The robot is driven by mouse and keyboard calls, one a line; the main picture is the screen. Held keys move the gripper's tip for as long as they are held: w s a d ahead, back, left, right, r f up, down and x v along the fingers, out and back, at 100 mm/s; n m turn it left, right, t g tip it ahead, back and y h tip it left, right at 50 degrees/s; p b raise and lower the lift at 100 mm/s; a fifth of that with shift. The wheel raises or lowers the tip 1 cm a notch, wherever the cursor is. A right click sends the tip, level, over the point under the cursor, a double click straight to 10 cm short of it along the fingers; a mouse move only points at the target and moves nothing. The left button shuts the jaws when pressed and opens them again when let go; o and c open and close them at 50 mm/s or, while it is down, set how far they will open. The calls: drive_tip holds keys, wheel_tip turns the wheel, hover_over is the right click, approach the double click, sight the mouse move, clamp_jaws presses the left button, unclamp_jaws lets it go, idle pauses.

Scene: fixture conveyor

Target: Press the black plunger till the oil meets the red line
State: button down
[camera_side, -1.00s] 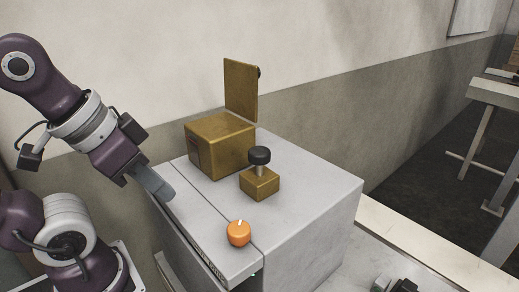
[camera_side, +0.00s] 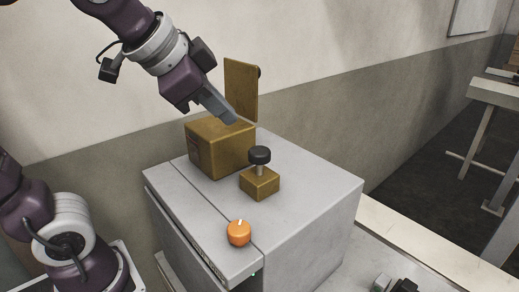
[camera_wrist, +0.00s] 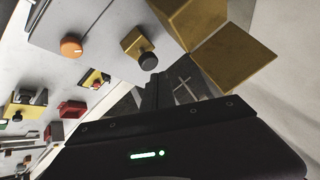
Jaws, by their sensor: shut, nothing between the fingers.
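The black plunger (camera_side: 260,155) stands upright on a short metal stem above a small brass block (camera_side: 260,184) on the grey cabinet top. It also shows in the wrist view as a black knob (camera_wrist: 148,61). My gripper (camera_side: 231,118) is shut and empty. In the side view it appears above the larger brass box (camera_side: 220,148), up and to the left of the plunger, apart from it. In the wrist view my gripper (camera_wrist: 158,85) shows dark near the middle. No oil and no red line can be made out in either view.
A flat brass plate (camera_side: 241,90) stands upright behind the larger box. An orange knob (camera_side: 239,233) with a pale mark sits near the cabinet's front edge. The grey cabinet top (camera_side: 310,185) is clear right of the plunger. Red and black parts (camera_wrist: 72,109) lie beyond in the wrist view.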

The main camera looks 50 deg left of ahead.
sight(261, 149)
drive_tip(key=w+d+r+m+t, duration=0.1)
drive_tip(key=w+r+m, duration=0.1)
drive_tip(key=w, duration=0.3)
drive_tip(key=shift+w+r, duration=0.4)
drive_tip(key=shift+r, duration=0.4)
drive_tip(key=shift+d+f, duration=0.1)
drive_tip(key=shift+f, duration=0.05)
drive_tip(key=shift+f, duration=4.3)
drive_tip(key=shift+f, duration=0.1)
drive_tip(key=shift+f, duration=0.3)
drive_tip(key=shift+f, duration=1.2)
drive_tip(key=shift+r, duration=1.6)
